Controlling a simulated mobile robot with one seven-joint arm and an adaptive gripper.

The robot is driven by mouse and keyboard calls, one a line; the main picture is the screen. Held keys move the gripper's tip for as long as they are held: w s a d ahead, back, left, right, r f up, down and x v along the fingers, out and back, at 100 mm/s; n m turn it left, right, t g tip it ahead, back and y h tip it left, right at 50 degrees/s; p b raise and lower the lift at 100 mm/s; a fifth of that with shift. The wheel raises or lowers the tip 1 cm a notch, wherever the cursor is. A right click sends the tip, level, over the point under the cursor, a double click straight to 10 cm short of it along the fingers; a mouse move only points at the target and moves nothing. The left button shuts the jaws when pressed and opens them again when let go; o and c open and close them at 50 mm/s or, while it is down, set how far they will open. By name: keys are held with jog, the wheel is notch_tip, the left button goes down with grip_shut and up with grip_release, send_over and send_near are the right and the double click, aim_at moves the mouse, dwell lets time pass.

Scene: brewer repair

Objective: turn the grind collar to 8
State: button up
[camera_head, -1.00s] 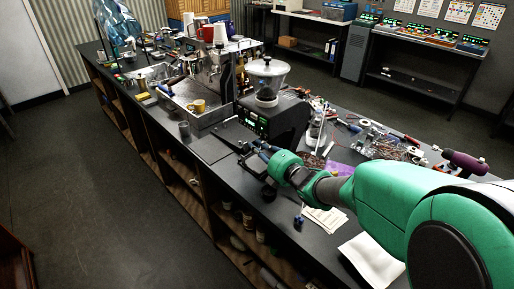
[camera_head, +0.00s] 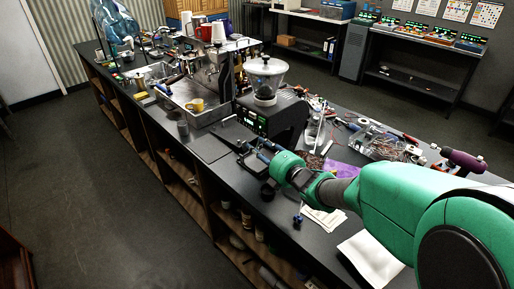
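The grinder (camera_head: 280,117) is a dark boxy machine on the long counter, with a lit green display on its front. The collar would be around the hopper's base, but no collar numbers or marks can be read at this size. My gripper (camera_head: 249,149) is just in front of the grinder, low and near the counter's front edge, apart from the hopper. Its dark fingers with blue parts are small, and their opening is unclear. I see nothing clearly held.
Tools and wires (camera_head: 375,143) clutter the counter to the right. White papers (camera_head: 323,219) and a white sheet (camera_head: 368,257) lie near my arm. The floor in front is clear.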

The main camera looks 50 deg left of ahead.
jog(key=v, duration=1)
jog(key=shift+d, duration=0.3)
jog(key=w+d+r+m+t+h, duration=0.3)
jog(key=w+d+r+m, duration=0.15)
jog(key=d, duration=0.55)
jog(key=w+d+r+m+t+h, duration=0.25)
jog(key=w+d+m, duration=0.3)
jog(key=d, duration=0.35)
jog(key=w+d+r+m+t+h, duration=0.35)
jog(key=w+d, duration=0.25)
jog(key=d, duration=0.4)
jog(key=s+d+r+m+g+h, duration=0.1)
jog(key=s+d+m+h, duration=0.1)
jog(key=d+m, duration=0.5)
jog(key=s+d+r+m+h, duration=0.1)
jog(key=s+d+m+h, duration=0.15)
jog(key=d, duration=0.95)
jog(key=s+d+m+g+h, duration=0.3)
jog(key=s+d+m, duration=0.5)
jog(key=s+d, duration=0.55)
jog(key=s+d+f+m+g, duration=0.2)
jog(key=s+f+m, duration=0.1)
jog(key=s, duration=0.9)
jog(key=shift+s+m, duration=0.25)
jog(key=shift+m, duration=0.55)
